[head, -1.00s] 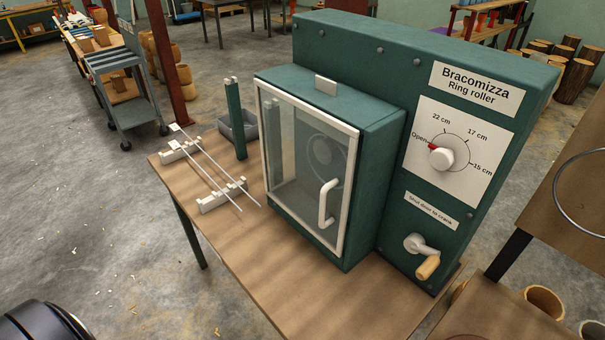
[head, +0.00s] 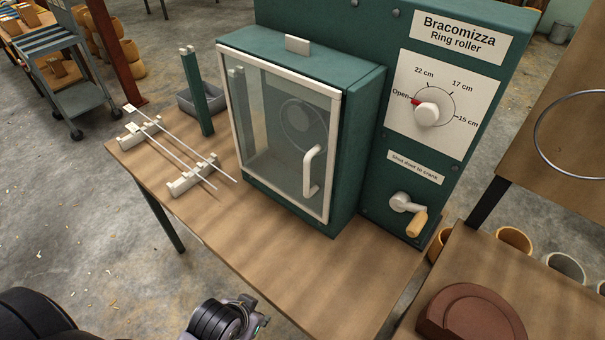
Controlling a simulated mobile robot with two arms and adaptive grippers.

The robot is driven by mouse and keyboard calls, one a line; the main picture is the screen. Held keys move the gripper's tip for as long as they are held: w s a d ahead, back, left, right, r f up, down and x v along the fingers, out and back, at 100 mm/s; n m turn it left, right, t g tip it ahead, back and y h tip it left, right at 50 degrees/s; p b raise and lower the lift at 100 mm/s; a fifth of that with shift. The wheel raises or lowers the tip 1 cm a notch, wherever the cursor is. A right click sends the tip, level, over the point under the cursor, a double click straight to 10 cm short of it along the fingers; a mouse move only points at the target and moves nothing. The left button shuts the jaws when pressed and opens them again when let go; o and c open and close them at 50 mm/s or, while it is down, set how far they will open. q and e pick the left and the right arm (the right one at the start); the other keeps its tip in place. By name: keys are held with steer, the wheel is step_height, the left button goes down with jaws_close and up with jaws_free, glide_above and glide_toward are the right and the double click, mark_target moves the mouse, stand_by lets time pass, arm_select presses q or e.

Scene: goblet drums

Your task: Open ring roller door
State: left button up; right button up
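The green ring roller (head: 440,45) stands on a wooden table. Its glass door (head: 275,140) has a white frame and looks shut. A white curved handle (head: 312,172) is on the door's right side. A dial (head: 427,113) has its red mark at "Open". A crank (head: 408,208) with a wooden grip is at lower right, under a label about shutting the door to crank. Part of one of my arms shows at the bottom, well short of the door. I see no gripper fingers.
Two metal rods (head: 180,153) lie on white holders at the table's left, by a green post (head: 197,92) and a grey bin (head: 187,103). At right are a metal ring (head: 538,135) and a round brown object (head: 472,318). The table's front (head: 270,240) is clear.

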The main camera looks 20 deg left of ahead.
arm_select(q)
step_height(320, 180, up, 6)
steer(key=w+r+t, duration=0.1)
steer(key=t, duration=0.1)
steer(key=t+h, duration=0.3)
steer(key=t, duration=0.8)
glide_toward(305, 179)
steer(key=s, duration=0.7)
steer(key=w+p, duration=0.1)
steer(key=w, duration=0.4)
steer(key=w+d, duration=0.1)
steer(key=w, duration=0.5)
steer(key=w+d+p, duration=0.1)
steer(key=w, duration=0.5)
steer(key=shift+w+p, duration=0.2)
steer(key=shift+p, duration=0.1)
steer(key=shift+c, duration=0.5)
jaws_close()
